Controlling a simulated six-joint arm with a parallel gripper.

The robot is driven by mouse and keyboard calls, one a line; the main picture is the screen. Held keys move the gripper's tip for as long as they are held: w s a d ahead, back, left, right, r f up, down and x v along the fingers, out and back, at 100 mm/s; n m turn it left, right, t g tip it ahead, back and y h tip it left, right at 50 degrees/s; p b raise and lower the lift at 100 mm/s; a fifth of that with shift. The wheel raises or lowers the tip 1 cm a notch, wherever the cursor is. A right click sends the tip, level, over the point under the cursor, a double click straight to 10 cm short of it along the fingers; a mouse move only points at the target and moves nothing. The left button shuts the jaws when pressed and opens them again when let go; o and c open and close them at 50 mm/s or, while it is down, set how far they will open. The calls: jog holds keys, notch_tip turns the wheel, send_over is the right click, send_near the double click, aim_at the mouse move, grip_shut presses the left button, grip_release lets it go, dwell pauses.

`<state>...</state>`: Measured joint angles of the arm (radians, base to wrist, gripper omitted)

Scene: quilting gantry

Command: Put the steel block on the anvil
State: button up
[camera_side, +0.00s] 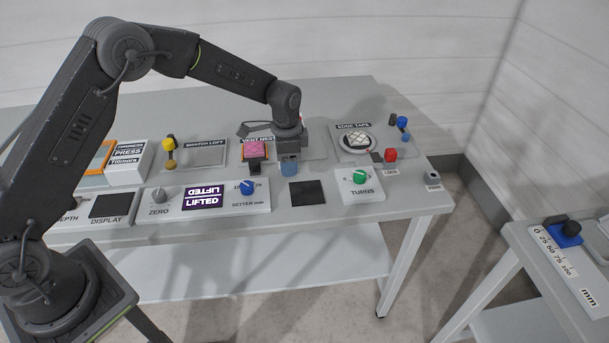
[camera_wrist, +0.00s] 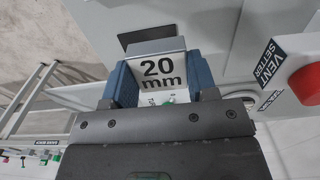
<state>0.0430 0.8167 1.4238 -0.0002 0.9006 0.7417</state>
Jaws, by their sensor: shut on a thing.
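My gripper (camera_side: 289,166) is shut on the steel block, a grey block marked "20 mm" (camera_wrist: 162,70) in the wrist view. Its blue fingers press on the block's two sides. In the side view the gripper is over the bench, near the pink pad, and hides most of the block. A dark square plate (camera_side: 307,193) lies on the bench just in front and to the right of the gripper. A dark patch (camera_wrist: 150,33) also shows beyond the block in the wrist view. No label names the anvil, so I cannot tell for sure which thing it is.
The pink pad (camera_side: 255,150) is left of the gripper. A panel with a blue knob (camera_side: 247,187) is in front, and a green-knob panel (camera_side: 360,182) is to the right. A red button (camera_wrist: 306,83) shows close on the wrist view's right. A second bench (camera_side: 560,285) stands lower right.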

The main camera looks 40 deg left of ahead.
jog(key=s+a+r, duration=0.2)
jog(key=s+a, duration=0.3)
jog(key=a, duration=0.6)
jog(key=s+a+r, duration=0.1)
jog(key=s+a, duration=0.3)
jog(key=a, duration=0.7)
jog(key=s+a+r, duration=0.2)
jog(key=s+a, duration=0.3)
jog(key=a, duration=0.6)
send_over(209, 156)
notch_tip(209, 156, down, 7)
jog(key=shift+a+r, duration=0.1)
jog(key=shift+f, duration=2)
jog(key=o, duration=1.2)
jog(key=shift+f, duration=0.15)
jog(key=shift+c, duration=0.2)
